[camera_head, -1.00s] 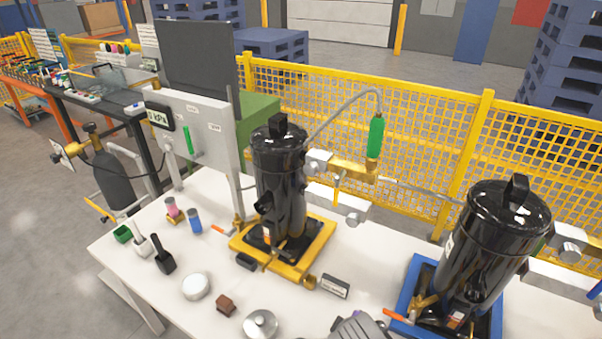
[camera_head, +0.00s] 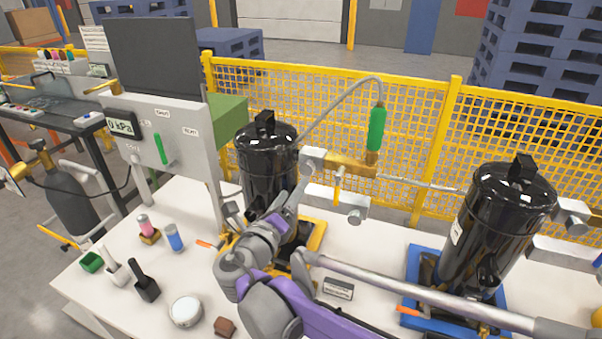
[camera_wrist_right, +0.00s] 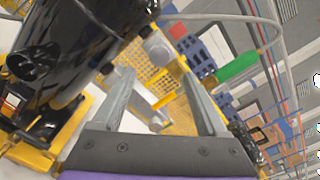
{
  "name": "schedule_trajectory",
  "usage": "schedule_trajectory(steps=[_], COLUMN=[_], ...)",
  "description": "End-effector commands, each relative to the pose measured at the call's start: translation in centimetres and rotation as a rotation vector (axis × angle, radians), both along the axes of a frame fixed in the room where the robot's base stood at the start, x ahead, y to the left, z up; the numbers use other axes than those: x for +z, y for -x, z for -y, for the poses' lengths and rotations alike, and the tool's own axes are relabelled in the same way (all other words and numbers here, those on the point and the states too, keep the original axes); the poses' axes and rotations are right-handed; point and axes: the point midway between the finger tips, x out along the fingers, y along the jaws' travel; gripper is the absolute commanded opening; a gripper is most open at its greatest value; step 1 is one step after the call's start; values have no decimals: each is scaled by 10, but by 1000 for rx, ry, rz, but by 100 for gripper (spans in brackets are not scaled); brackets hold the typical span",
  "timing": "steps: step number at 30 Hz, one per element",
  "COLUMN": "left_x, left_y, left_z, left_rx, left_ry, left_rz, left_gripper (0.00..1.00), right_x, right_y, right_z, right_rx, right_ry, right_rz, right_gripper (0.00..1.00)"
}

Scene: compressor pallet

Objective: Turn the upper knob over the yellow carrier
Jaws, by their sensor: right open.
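The upper knob (camera_head: 312,160), light grey, sits on the brass valve fitting (camera_head: 350,165) beside the black compressor (camera_head: 266,165) on the yellow carrier (camera_head: 317,238). A lower grey knob (camera_head: 355,215) sits below it on a white block. My right gripper (camera_head: 297,192) is open and empty, close in front of the compressor and a little below the upper knob. In the right wrist view its open fingers (camera_wrist_right: 158,82) point toward the valve, with a grey knob (camera_wrist_right: 158,48) beyond them, apart from both. The carrier is partly hidden by my right arm. My left gripper is not in view.
A green-handled hose (camera_head: 376,128) rises right of the valve. A second black compressor (camera_head: 500,228) stands on a blue carrier (camera_head: 408,283). A gauge panel (camera_head: 180,140) stands left. Small items lie on the white table (camera_head: 205,275) front left. A yellow mesh fence (camera_head: 415,150) runs behind.

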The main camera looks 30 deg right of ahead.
Motion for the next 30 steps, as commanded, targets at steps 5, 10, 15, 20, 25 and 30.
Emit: schedule_trajectory(steps=[5, 10, 15, 20, 25, 30], left_x=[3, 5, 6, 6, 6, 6], left_y=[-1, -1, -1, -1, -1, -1], left_z=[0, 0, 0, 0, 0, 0], left_rx=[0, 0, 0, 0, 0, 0], left_ry=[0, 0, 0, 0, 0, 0], left_rz=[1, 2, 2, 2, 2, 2], left_gripper=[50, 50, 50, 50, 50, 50], right_x=[1, 0, 0, 0, 0, 0], right_y=[-23, -42, -52, -54, -54, -54], right_z=[30, 50, 62, 64, 64, 64], right_rx=[-6, -4, -2, -1, -1, -1], right_ry=[-1, -2, -4, -4, -4, -4], right_rz=[2, 1, 1, 2, 2, 2], right_gripper=[76, 76, 76, 76, 76, 47])
